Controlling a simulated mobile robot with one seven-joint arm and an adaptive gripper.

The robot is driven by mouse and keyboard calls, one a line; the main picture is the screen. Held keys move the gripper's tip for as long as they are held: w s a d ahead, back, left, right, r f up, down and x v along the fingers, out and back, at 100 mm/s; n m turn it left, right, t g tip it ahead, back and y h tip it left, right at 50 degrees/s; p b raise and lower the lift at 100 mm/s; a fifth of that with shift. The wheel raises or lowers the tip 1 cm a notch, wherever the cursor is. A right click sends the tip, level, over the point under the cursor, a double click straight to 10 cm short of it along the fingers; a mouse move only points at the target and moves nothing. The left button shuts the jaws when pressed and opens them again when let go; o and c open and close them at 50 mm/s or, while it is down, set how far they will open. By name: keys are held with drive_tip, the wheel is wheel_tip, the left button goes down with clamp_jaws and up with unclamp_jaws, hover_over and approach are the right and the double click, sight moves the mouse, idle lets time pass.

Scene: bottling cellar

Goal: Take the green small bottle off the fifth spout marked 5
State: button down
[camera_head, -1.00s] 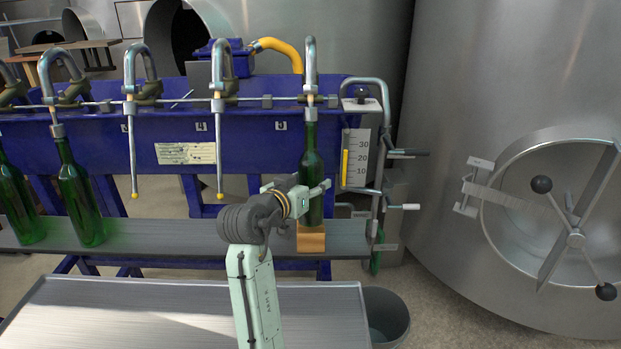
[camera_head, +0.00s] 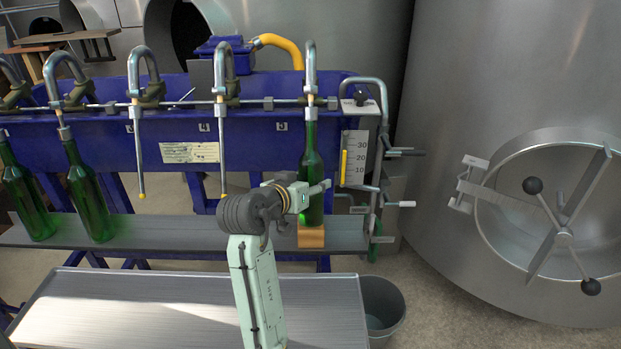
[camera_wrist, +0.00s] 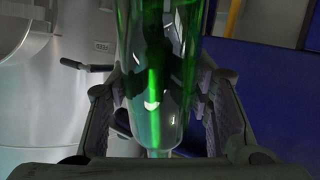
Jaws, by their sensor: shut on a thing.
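I cannot tell whether the base touches the block. My gripper (camera_head: 312,197) is shut on the lower part of the bottle. In the wrist view the bottle (camera_wrist: 158,75) fills the middle, with a finger of my gripper (camera_wrist: 160,115) on each side.
Two green bottles (camera_head: 90,205) (camera_head: 28,200) lean at spouts on the left. The third and fourth spouts (camera_head: 221,140) hang empty. A steel tray table (camera_head: 190,300) is in front, with a grey bucket (camera_head: 382,310) beside it. A level gauge and valve (camera_head: 355,158) stand close right of the bottle.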

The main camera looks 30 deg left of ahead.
drive_tip(key=shift+s+d+r+p, duration=0.1)
drive_tip(key=shift+s+r+p, duration=0.05)
drive_tip(key=shift+r+p, duration=0.3)
drive_tip(key=shift+s+d+r+p, duration=0.1)
drive_tip(key=shift+s+r+p, duration=0.05)
drive_tip(key=shift+p, duration=0.3)
drive_tip(key=shift+s+d+f+b, duration=0.1)
drive_tip(key=shift+s+f+b, duration=0.05)
drive_tip(key=shift+f+b, duration=0.3)
drive_tip(key=shift+s+d+f+b, duration=0.1)
drive_tip(key=shift+f+b, duration=0.15)
drive_tip(key=shift+f, duration=0.3)
drive_tip(key=shift+s+d+f+b, duration=1)
drive_tip(key=shift+s+f+b, duration=1.2)
drive_tip(key=shift+f, duration=2.1)
drive_tip(key=shift+s+d+f+b, duration=1.15)
drive_tip(key=shift+f+b, duration=1.85)
drive_tip(key=shift+f, duration=1.25)
drive_tip(key=s+d+r+p, duration=0.2)
drive_tip(key=s+d, duration=0.1)
drive_tip(key=s, duration=0.3)
drive_tip(key=shift+d, duration=0.2)
drive_tip(key=shift+r+p, duration=0.15)
drive_tip(key=shift+p, duration=0.15)
